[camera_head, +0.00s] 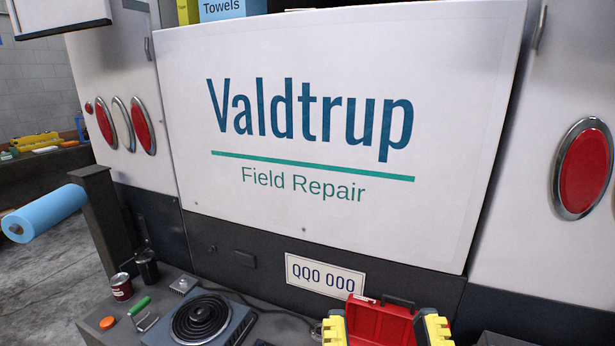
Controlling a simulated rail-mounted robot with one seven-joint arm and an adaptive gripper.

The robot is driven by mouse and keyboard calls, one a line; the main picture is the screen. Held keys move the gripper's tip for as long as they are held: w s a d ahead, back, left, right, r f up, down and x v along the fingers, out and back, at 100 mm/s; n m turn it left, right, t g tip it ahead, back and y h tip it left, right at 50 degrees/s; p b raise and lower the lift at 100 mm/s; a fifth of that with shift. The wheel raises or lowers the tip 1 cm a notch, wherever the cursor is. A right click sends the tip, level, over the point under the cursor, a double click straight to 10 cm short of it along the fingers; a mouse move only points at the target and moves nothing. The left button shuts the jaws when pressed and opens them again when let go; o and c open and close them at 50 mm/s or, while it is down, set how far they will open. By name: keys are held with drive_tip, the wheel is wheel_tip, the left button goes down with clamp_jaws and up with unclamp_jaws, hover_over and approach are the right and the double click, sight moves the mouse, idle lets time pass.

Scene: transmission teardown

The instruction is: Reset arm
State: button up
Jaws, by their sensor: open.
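My arm and my gripper do not show in the head camera view, so where they are and how they stand cannot be seen. The view is tilted and faces the back of a white vehicle (440,205) marked "Valdtrup Field Repair".
A dark bench (95,325) along the bottom bears a coil hot plate (232,322), a red can (121,287), a dark canister (147,268) and a green-handled tool (140,306). An open red and yellow toolbox (380,322) is cut off below. A blue roll (50,211) juts out left.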

wheel_tip(320, 180, up, 32)
drive_tip(key=p, duration=2.8)
drive_tip(key=shift+f, duration=0.25)
drive_tip(key=shift+c, duration=0.3)
